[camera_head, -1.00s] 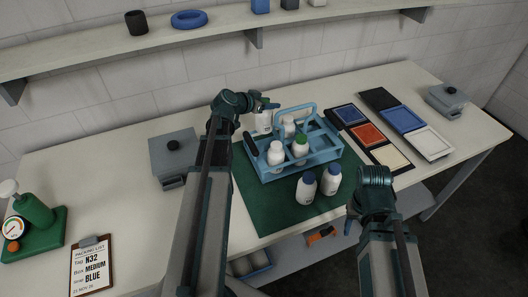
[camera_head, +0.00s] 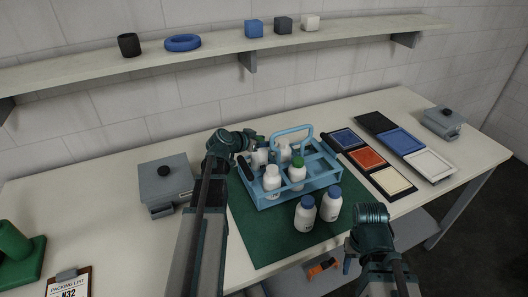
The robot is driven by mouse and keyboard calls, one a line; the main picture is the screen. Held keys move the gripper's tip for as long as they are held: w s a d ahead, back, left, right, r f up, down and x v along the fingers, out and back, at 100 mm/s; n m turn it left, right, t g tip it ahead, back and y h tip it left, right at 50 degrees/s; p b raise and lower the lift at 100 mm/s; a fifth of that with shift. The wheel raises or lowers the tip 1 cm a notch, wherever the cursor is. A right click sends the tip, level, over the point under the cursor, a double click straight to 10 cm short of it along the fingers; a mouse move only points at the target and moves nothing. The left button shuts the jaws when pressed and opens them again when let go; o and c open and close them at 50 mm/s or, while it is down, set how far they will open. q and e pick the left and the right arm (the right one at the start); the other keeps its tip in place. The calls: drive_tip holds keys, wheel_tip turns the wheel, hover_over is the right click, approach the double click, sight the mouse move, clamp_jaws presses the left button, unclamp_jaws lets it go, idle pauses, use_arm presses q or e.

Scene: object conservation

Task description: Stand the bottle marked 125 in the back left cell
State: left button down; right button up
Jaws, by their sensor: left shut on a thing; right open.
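The light blue carrier (camera_head: 318,183) with a hoop handle stands on the green mat. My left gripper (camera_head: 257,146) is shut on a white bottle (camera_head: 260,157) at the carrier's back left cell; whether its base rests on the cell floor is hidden. The number on it cannot be read.
Two blue-capped bottles (camera_head: 305,215) (camera_head: 330,206) stand on the mat (camera_head: 262,240) before the carrier. A grey lidded box (camera_head: 165,185) is left; coloured trays (camera_head: 370,158) lie right. A shelf (camera_head: 200,62) runs along the wall behind.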

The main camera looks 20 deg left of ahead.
sight(264, 149)
use_arm(q)
drive_tip(key=shift+f+b, duration=1.5)
drive_tip(key=shift+f, duration=0.25)
drive_tip(key=shift+f, duration=0.15)
drive_tip(key=shift+c, duration=1.7)
unclamp_jaws()
drive_tip(key=shift+s+r, duration=0.1)
drive_tip(key=shift+r, duration=0.25)
drive_tip(key=p+v, duration=0.5)
drive_tip(key=v, duration=0.6)
drive_tip(key=shift+s+a+p, duration=0.1)
drive_tip(key=shift+s+p, duration=0.25)
drive_tip(key=shift+p, duration=0.05)
